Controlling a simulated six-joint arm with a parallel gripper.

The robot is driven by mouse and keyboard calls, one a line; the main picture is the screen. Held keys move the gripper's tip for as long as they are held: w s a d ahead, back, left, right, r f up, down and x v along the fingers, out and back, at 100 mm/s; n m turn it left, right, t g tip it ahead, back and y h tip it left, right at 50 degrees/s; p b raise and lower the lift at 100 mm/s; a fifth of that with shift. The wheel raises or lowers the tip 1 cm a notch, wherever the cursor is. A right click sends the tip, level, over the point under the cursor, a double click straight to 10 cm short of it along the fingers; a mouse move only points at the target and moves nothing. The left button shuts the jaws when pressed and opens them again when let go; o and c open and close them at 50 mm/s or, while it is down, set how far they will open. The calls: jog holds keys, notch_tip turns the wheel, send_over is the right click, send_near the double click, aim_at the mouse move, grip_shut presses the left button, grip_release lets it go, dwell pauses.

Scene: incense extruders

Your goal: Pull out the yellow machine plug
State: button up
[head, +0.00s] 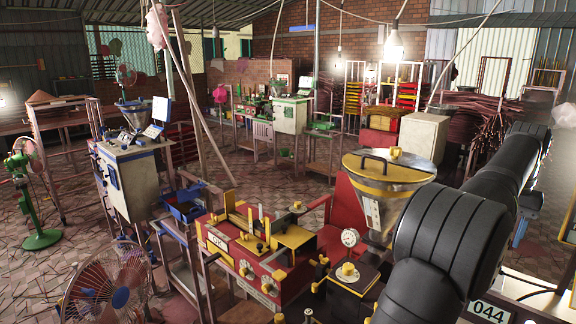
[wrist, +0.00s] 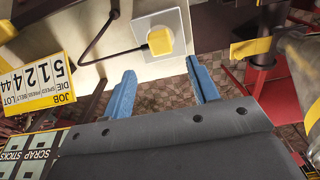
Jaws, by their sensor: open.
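The yellow plug (wrist: 160,41) sits in a round socket on a white wall plate (wrist: 141,29), near the top centre of the wrist view. A dark cord runs from it to the left. My gripper (wrist: 161,67) is open, its two blue fingers apart and empty. In the wrist picture the fingertips lie just below the plug, one to each side, and I see no contact. In the head view I cannot make out the plug or the fingers; my black arm fills the right side.
A yellow clamp-like part (wrist: 250,47) is at the right. In the head view, a red and yellow extruder (head: 262,256) stands left of my arm.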

jog(key=shift+f, duration=4.5)
grip_shut()
jog(key=shift+r, duration=3.05)
